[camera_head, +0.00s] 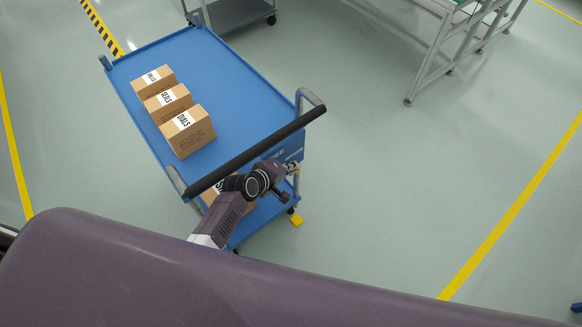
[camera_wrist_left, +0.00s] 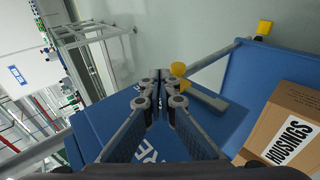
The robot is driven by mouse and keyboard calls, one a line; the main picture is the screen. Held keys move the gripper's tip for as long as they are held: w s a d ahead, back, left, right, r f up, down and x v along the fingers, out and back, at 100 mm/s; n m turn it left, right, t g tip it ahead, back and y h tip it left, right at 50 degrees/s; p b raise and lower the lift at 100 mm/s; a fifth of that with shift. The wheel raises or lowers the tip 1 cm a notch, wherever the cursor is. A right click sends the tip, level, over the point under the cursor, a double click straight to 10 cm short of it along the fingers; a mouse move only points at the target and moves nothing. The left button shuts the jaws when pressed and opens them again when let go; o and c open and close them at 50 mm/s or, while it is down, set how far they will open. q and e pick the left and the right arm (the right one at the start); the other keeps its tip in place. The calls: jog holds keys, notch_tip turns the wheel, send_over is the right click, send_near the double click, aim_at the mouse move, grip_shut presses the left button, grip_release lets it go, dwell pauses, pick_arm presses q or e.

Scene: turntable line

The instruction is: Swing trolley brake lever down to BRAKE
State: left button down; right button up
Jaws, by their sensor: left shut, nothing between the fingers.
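The blue trolley (camera_head: 215,60) stands in the head view with its black push handle (camera_head: 260,150) towards me. My left gripper (camera_head: 292,167) is at the trolley's near right corner, below the handle. In the left wrist view the shut, empty fingers (camera_wrist_left: 161,82) point at the blue end panel (camera_wrist_left: 95,125), which bears partly hidden white lettering. A yellow knob (camera_wrist_left: 179,69) and a grey bar (camera_wrist_left: 208,98), apparently the brake lever, are just right of the fingertips. Whether the fingers touch them I cannot tell. The lever's setting is unclear. My right gripper is out of view.
Several cartons ride on the trolley, including one on the top deck (camera_head: 187,132) and a HOUSINGS carton (camera_wrist_left: 288,130). A yellow block (camera_head: 296,221) is low by the near right caster. A metal frame table (camera_head: 430,70) stands behind. The floor to the right is clear.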

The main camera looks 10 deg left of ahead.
pick_arm(q)
jog(key=s+a+r, duration=0.1)
jog(key=s+a, duration=0.2)
jog(key=s, duration=0.4)
jog(key=s+a+r, duration=0.2)
jog(key=s+a, duration=0.2)
jog(key=s, duration=0.3)
jog(key=shift+s, duration=0.15)
jog(key=shift+r, duration=0.1)
jog(key=s+a+f+m+g+y, duration=0.1)
jog(key=s+f, duration=0.2)
jog(key=f, duration=0.4)
jog(key=s+a+f+m+g+y, duration=0.1)
jog(key=s+a+f+m, duration=0.1)
jog(key=s+f, duration=0.35)
jog(key=s+a+f+m+g+y, duration=0.1)
jog(key=s+f+m+g, duration=0.2)
jog(key=s+f, duration=0.6)
jog(key=s+a+f+m+g+y, duration=0.1)
jog(key=s+f+m+g, duration=0.2)
jog(key=s+f+m, duration=0.4)
jog(key=s+f, duration=0.3)
jog(key=s, duration=0.6)
jog(key=shift+s+f+m, duration=0.2)
jog(key=shift+m, duration=0.1)
